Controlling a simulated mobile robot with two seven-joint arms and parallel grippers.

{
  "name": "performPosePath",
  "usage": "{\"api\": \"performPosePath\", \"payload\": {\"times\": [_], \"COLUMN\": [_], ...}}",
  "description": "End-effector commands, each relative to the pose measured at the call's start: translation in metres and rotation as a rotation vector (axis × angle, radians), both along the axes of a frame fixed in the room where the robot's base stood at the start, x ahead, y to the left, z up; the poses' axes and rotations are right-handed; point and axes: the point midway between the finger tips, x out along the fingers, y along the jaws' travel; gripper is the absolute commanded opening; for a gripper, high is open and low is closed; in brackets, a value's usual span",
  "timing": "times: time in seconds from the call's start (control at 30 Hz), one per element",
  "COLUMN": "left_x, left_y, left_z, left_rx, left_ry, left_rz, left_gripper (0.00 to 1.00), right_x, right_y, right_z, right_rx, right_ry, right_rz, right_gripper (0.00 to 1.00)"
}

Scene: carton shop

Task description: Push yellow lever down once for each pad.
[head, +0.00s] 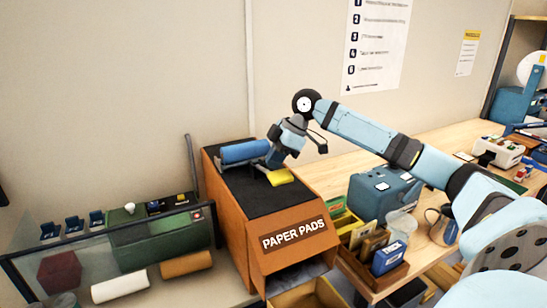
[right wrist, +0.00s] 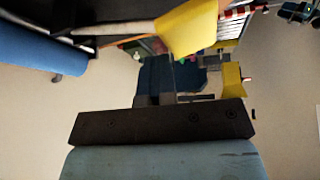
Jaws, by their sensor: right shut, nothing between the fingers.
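The orange-brown dispenser labelled PAPER PADS (head: 293,235) stands on the bench, with a black top and a blue roller (head: 244,151). The yellow lever (head: 280,177) sticks out at the top's right side; it also shows in the right wrist view (right wrist: 190,28) beside the blue roller. My right gripper (head: 274,160) is shut and empty, just above and behind the yellow lever; I cannot tell whether they touch. The dispenser's lower front opening (head: 296,277) is dark, and I cannot make out any pad there. My left gripper is out of view.
A wooden tray of small boxes (head: 372,270) and a blue-grey machine (head: 385,192) stand right of the dispenser. A green machine (head: 160,240) behind a clear guard, with a white roll (head: 119,286) and a tan roll (head: 186,264), stands left. A wall stands behind.

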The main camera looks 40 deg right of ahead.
Motion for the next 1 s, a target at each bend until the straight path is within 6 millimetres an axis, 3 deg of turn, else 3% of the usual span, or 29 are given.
{"api": "performPosePath", "payload": {"times": [1.0], "left_x": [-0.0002], "left_y": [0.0], "left_z": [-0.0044], "left_rx": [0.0], "left_ry": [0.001], "left_rz": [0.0], "left_gripper": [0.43], "right_x": [-0.0043], "right_y": [0.002], "right_z": [-0.0078], "right_rx": [0.0], "right_ry": [0.002], "right_rz": [0.002], "right_gripper": [0.0]}}
